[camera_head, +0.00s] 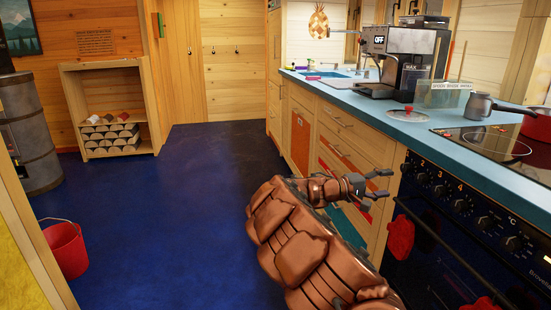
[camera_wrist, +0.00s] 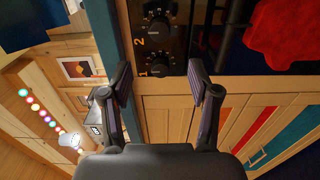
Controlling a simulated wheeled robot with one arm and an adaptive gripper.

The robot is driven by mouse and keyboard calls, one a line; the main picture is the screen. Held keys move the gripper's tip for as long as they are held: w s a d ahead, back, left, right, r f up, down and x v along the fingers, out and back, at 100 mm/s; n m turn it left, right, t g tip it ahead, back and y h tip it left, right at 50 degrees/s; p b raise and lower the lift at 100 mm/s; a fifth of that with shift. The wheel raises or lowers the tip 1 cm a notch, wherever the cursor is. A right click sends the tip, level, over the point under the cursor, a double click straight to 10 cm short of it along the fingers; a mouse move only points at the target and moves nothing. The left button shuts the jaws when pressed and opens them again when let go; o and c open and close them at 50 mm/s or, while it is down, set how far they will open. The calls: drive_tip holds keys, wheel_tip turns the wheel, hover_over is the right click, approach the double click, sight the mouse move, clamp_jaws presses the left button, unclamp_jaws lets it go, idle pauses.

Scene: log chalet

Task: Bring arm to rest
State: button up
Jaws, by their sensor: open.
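My arm is bent in front of the kitchen counter, with its bulky copper-coloured links in the lower middle of the head view. My gripper (camera_head: 378,184) is beside the counter's drawer fronts, below the worktop. In the wrist view my gripper (camera_wrist: 163,88) has its two dark fingers apart, with nothing between them. Behind the fingers are the oven's control knobs (camera_wrist: 157,27) and the wooden cabinet front (camera_wrist: 170,118). I cannot tell from these views whether a finger touches the cabinet.
Red mitts (camera_head: 401,240) hang at the oven. A red bucket (camera_head: 67,249) stands left. The blue floor (camera_head: 170,220) is clear.

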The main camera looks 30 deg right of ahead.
drive_tip(key=s+a+r+m+g+y+p, duration=0.1)
drive_tip(key=s+a+r+m+y+p, duration=0.35)
drive_tip(key=s+a+r+p, duration=0.8)
drive_tip(key=s+a+r+n+t+y+p, duration=0.1)
drive_tip(key=s+a+y+p, duration=0.3)
drive_tip(key=a, duration=0.7)
drive_tip(key=s+a+r+n+t+y+p, duration=0.1)
drive_tip(key=s+a+r+n+y+p, duration=0.3)
drive_tip(key=s+a+p, duration=0.3)
drive_tip(key=s+a+r+n+t+y+p, duration=0.2)
drive_tip(key=s+a+y+p, duration=0.3)
drive_tip(key=a, duration=1)
drive_tip(key=shift+s+a+r+p, duration=0.2)
drive_tip(key=shift+s+r+p, duration=0.4)
drive_tip(key=shift+p, duration=0.5)
